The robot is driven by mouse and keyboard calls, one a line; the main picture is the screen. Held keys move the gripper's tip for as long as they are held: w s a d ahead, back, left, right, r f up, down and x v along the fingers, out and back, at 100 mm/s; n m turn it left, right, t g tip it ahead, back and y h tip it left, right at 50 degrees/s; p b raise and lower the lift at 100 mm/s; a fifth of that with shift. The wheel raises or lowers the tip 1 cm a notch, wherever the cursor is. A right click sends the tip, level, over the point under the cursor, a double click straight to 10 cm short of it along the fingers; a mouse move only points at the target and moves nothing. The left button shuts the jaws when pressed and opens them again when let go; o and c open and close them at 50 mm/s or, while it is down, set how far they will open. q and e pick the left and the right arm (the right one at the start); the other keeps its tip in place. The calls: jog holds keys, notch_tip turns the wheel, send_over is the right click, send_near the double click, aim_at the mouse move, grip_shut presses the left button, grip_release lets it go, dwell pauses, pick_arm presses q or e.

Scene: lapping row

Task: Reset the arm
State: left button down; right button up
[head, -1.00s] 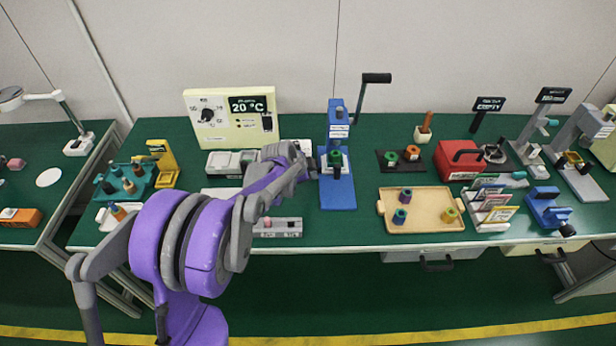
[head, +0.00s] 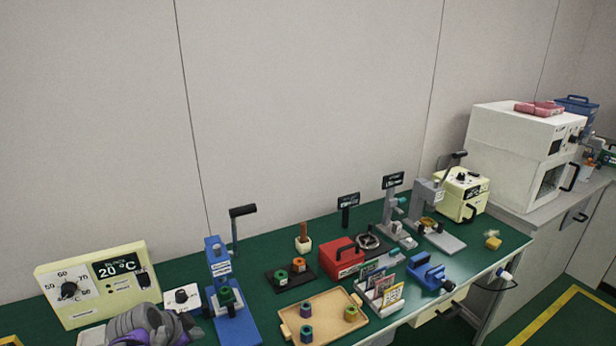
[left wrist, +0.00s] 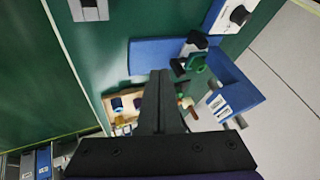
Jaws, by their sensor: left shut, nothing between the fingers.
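My left arm, grey and purple, shows at the bottom left of the head view, cut off by the lower edge. My left gripper (head: 196,311) is close to the left side of the blue lever press (head: 219,262). In the left wrist view its dark fingers (left wrist: 160,78) are together with nothing between them. The press also shows there (left wrist: 238,92), to the right of the fingers, with a green ring (left wrist: 196,62) on its base. I cannot tell whether the fingers touch the press. My right gripper is not in view.
A cream panel (head: 75,312) reading 20 °C and a white dial box (head: 182,297) stand left of the press. A wooden tray (head: 328,325) with coloured spools, a red box (head: 340,258) and a card rack (head: 380,290) are to the right. A white oven (head: 510,150) stands far right.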

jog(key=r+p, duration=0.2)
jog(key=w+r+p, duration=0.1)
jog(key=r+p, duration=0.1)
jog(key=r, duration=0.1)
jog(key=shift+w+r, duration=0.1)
pick_arm(q)
jog(key=s+d+n, duration=0.4)
jog(key=s+d, duration=0.2)
jog(key=s, duration=0.5)
jog(key=s+d+n+g+y, duration=0.1)
jog(key=s+d+n, duration=0.4)
jog(key=s, duration=0.5)
jog(key=shift+s+d+r+g, duration=0.35)
jog(key=shift+d+r, duration=0.1)
jog(key=shift+d, duration=0.15)
